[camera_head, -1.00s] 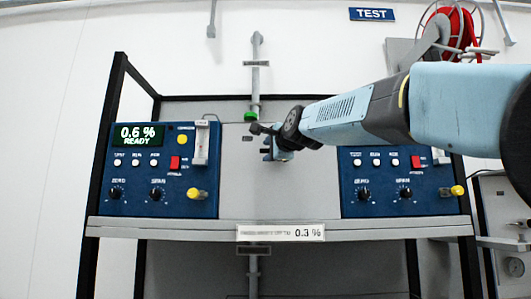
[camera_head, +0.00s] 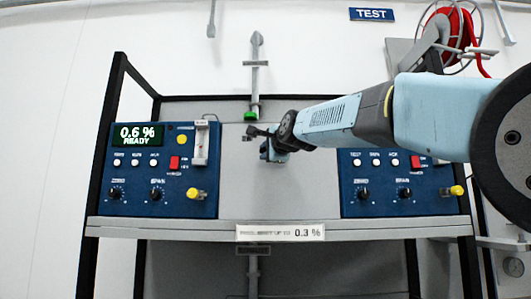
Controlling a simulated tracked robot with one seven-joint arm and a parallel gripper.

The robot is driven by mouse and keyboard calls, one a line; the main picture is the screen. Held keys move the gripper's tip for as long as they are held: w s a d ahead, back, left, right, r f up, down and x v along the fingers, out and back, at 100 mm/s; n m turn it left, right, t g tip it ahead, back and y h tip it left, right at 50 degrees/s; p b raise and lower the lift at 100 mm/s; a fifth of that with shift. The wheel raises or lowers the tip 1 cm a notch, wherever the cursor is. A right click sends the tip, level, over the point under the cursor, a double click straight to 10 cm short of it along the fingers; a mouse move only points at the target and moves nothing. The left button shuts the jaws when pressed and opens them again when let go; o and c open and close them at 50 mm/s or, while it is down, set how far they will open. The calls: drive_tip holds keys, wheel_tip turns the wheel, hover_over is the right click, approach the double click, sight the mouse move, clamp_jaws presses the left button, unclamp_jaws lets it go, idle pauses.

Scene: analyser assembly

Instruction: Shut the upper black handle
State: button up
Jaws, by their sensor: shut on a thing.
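The upper black handle (camera_head: 258,131) shows as a short dark bar in front of the grey centre panel, just below the green ring on the vertical pipe. My gripper (camera_head: 268,151) is at this handle, between the two blue analysers, and is shut on it. The wrist and the jaws hide most of the handle and its valve, and the fingertips are too small to make out clearly.
A blue analyser (camera_head: 166,178) with a lit display reading 0.6 % READY stands at left. Another blue analyser (camera_head: 376,184) at right is partly covered by my arm. The grey shelf edge (camera_head: 170,224) runs below, with a label (camera_head: 280,233) reading 0.3 %.

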drive_tip(key=shift+a, duration=0.15)
clamp_jaws()
drive_tip(key=shift+f, duration=0.1)
drive_tip(key=shift+d+f+n+g+h, duration=0.65)
drive_tip(key=shift+n+h, duration=0.5)
drive_tip(key=shift+n, duration=1.05)
drive_tip(key=shift+d+f+n+g+h, duration=0.5)
drive_tip(key=shift+d+f+n+h, duration=0.45)
drive_tip(key=shift+n, duration=1.25)
drive_tip(key=shift+d+f+n+g+h, duration=0.5)
drive_tip(key=shift+n+h, duration=0.8)
drive_tip(key=shift+n, duration=0.9)
